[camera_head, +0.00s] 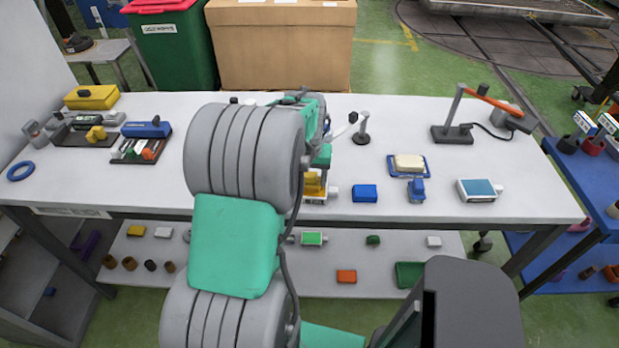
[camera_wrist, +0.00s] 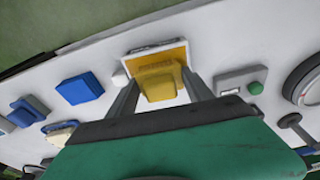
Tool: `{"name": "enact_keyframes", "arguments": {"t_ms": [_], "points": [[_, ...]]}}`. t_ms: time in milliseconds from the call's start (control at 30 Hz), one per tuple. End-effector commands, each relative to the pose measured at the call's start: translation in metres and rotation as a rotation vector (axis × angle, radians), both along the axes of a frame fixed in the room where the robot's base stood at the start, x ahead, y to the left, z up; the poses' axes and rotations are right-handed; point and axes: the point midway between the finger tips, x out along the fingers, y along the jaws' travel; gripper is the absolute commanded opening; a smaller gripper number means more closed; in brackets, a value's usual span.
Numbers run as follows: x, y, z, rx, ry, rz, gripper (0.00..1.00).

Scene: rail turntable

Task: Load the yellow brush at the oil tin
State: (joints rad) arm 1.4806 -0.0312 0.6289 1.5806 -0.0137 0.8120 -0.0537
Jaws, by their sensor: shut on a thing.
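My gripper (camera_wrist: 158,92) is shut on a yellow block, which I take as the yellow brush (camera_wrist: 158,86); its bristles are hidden. Beyond it in the wrist view lies a pale, flat tin with a yellow face (camera_wrist: 152,58) and a white spout (camera_wrist: 120,78) on one side. The brush is over or against this tin's near edge; I cannot tell whether they touch. In the head view the brush (camera_head: 314,182) and the tin's edge (camera_head: 316,201) show just right of my arm, which hides the rest. A similar tin with a blue face (camera_head: 480,189) lies at the right.
Near the tin are a blue block (camera_head: 364,193), a blue brush (camera_head: 416,190) and a blue tray with a pale block (camera_head: 408,163). A lamp-like stand (camera_head: 454,133) is at the back right. In the wrist view a grey box with a green button (camera_wrist: 240,83) sits right of the tin.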

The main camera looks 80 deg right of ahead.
Motion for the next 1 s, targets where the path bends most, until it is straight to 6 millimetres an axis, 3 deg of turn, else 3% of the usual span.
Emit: {"name": "enact_keyframes", "arguments": {"t_ms": [267,1000], "points": [[0.0,0.001,0.003,0.004,0.001,0.0,0.27],[0.0,0.0,0.07,0.001,0.0,0.0,0.27]]}}
